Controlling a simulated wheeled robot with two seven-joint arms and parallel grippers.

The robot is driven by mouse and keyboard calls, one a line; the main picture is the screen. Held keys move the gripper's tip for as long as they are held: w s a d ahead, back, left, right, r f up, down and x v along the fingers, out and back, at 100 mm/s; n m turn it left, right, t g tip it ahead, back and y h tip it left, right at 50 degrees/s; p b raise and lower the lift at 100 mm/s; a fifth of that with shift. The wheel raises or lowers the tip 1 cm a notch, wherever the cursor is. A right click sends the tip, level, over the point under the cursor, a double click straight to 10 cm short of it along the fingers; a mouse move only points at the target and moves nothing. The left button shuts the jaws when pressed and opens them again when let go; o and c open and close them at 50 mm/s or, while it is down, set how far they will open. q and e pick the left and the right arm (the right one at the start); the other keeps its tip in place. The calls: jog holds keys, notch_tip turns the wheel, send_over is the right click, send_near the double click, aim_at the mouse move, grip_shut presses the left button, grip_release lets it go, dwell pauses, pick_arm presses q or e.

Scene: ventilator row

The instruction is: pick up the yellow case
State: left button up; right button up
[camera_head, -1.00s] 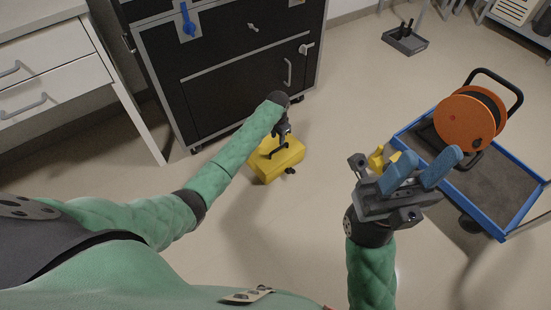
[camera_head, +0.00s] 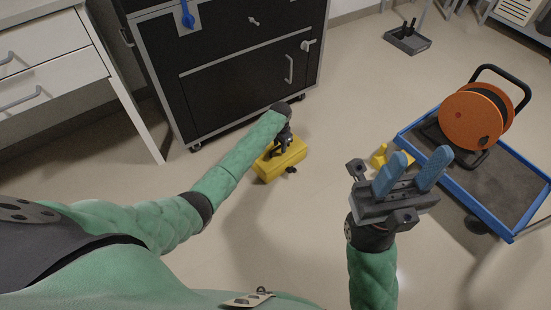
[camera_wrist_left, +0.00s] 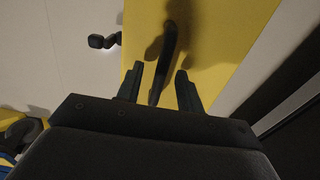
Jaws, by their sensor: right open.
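The yellow case (camera_head: 292,159) lies on the floor in front of the black cabinet, its black handle on top. My left gripper (camera_head: 278,152) is low over the case at the handle; its fingers are hard to make out in the head view. In the left wrist view, the two fingers (camera_wrist_left: 158,86) are apart, with the black handle (camera_wrist_left: 166,58) between them and the yellow top (camera_wrist_left: 215,45) behind. I cannot tell whether they touch the handle. My right gripper (camera_head: 410,172) is open and empty, its blue fingers pointing up, well right of the case.
The black cabinet (camera_head: 235,85) on casters stands just behind the case. A blue cart (camera_head: 470,200) with an orange cable reel (camera_head: 472,118) is at right. A small yellow object (camera_head: 379,158) is beside the cart. White drawers (camera_head: 50,80) stand at left.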

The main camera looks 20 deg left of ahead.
pick_arm(q)
grip_shut()
dwell(1.0)
jog(key=shift+r, duration=0.1)
